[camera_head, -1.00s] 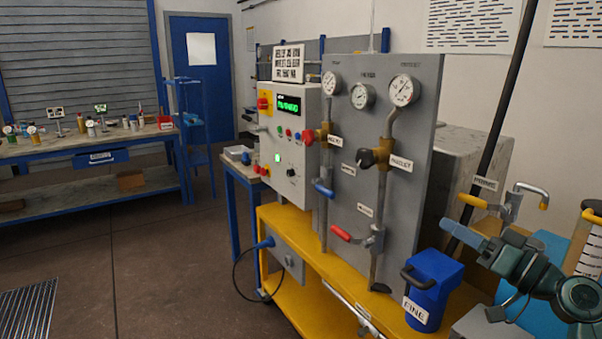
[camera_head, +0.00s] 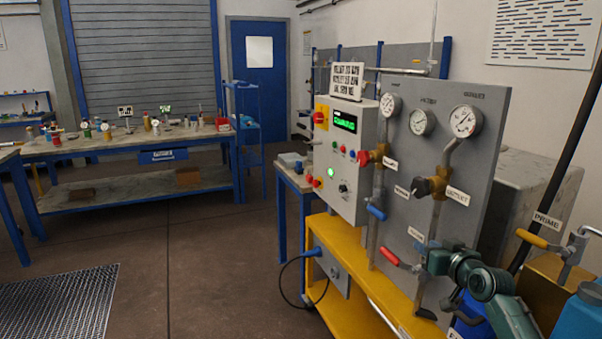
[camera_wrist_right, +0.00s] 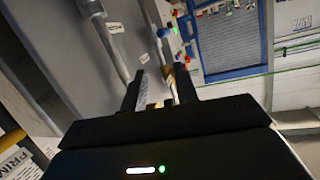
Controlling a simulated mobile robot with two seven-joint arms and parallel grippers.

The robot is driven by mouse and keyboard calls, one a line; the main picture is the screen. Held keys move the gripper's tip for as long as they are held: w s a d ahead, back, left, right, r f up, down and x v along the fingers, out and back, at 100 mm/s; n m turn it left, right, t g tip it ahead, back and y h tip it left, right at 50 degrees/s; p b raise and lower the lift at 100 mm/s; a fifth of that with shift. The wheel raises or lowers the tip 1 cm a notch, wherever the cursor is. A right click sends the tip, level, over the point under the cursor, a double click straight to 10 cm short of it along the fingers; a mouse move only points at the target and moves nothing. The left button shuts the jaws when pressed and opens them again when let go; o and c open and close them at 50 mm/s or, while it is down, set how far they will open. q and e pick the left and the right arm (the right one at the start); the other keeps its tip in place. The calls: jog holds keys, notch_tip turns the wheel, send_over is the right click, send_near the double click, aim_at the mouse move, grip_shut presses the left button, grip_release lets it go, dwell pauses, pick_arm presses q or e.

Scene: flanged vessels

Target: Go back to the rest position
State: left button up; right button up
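My right gripper (camera_head: 428,260) is at the end of the green-grey arm at the lower right of the head view. It is in front of the lower part of the grey gauge panel (camera_head: 455,110), near the red-handled valve (camera_head: 390,257). I cannot tell from the pictures whether it touches anything there. In the right wrist view the two dark fingers of the gripper (camera_wrist_right: 160,88) stand apart, with nothing held between them. My left gripper is not in view.
A yellow cart (camera_head: 345,240) carries the panel and a control box (camera_head: 345,150) with a green display. The blue container (camera_head: 475,318) is mostly hidden behind my arm. A workbench (camera_head: 120,150) stands at the back left.

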jog(key=d+r+n+t+h, duration=0.2)
jog(key=d+r+h, duration=0.1)
jog(key=d+h, duration=0.15)
jog(key=s+a+f+n+g+y, duration=0.1)
jog(key=s+a+f+g+y, duration=0.1)
jog(key=s+a+f, duration=0.6)
jog(key=s+a+f+g+y, duration=0.2)
jog(key=s+a+f, duration=0.2)
jog(key=s+f, duration=0.75)
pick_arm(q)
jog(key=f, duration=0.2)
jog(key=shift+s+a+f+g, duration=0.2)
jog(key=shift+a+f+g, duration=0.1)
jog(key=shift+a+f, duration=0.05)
pick_arm(e)
jog(key=s+a+f, duration=0.2)
jog(key=s, duration=0.4)
jog(key=s+a+f+g+y, duration=0.1)
jog(key=s+a+f, duration=0.1)
jog(key=s, duration=0.5)
jog(key=s+a+f+g, duration=0.1)
jog(key=s+a+f, duration=0.1)
jog(key=s+a, duration=0.2)
jog(key=shift+s+a+f+m, duration=0.25)
jog(key=shift+s+f+m, duration=0.05)
jog(key=shift+s, duration=0.95)
